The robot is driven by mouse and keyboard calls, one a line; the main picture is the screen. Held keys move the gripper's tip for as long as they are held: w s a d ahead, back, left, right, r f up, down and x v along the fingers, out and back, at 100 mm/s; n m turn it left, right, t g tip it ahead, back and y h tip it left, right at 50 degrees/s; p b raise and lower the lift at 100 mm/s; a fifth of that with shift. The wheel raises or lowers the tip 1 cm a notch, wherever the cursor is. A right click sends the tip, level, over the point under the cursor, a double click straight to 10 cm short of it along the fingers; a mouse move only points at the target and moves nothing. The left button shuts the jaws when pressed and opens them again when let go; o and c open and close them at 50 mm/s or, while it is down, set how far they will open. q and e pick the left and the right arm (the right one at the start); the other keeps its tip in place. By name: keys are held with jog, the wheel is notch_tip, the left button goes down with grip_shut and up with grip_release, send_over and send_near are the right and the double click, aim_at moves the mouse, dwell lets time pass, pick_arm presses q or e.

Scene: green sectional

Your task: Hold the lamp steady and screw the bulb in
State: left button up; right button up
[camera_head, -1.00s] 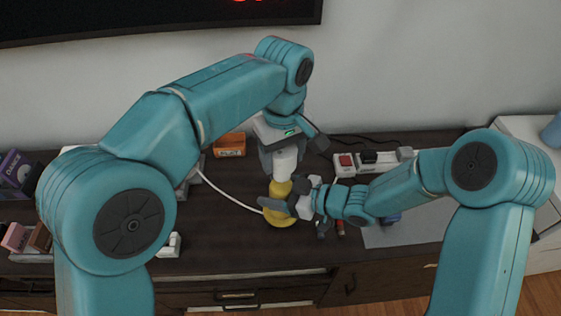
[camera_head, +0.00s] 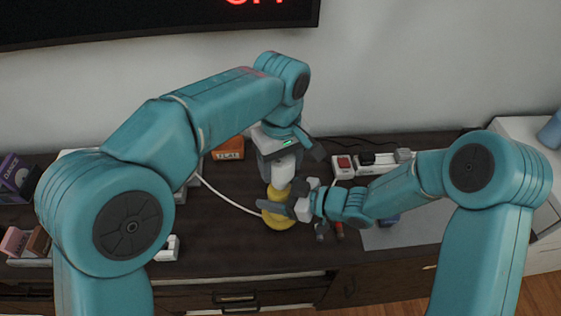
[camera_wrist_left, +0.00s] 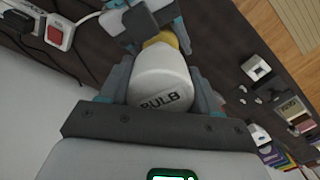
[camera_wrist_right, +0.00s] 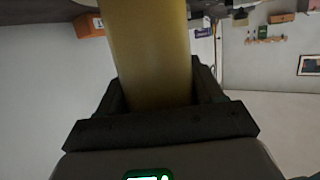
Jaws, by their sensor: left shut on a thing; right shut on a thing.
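The yellow lamp (camera_head: 277,221) stands on the dark cabinet top, with a white cord running from it to the left. My right gripper (camera_head: 288,206) is shut on the lamp's yellow stem, which fills the jaws in the right wrist view (camera_wrist_right: 150,55). The white bulb (camera_head: 284,167) is upright above the lamp. It reads "BULB" in the left wrist view (camera_wrist_left: 160,80). My left gripper (camera_head: 281,160) points down from above and is shut on the bulb. The bulb's lower end meets the yellow lamp top; how deep it sits I cannot tell.
A power strip with a red switch (camera_head: 344,163) lies to the right behind the lamp. An orange box (camera_head: 229,150) stands at the back left. A grey mat (camera_head: 405,235) lies at the right. Small boxes (camera_head: 22,178) stand at the far left. The front middle of the cabinet top is clear.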

pick_arm(q)
jog(key=shift+f, duration=0.5)
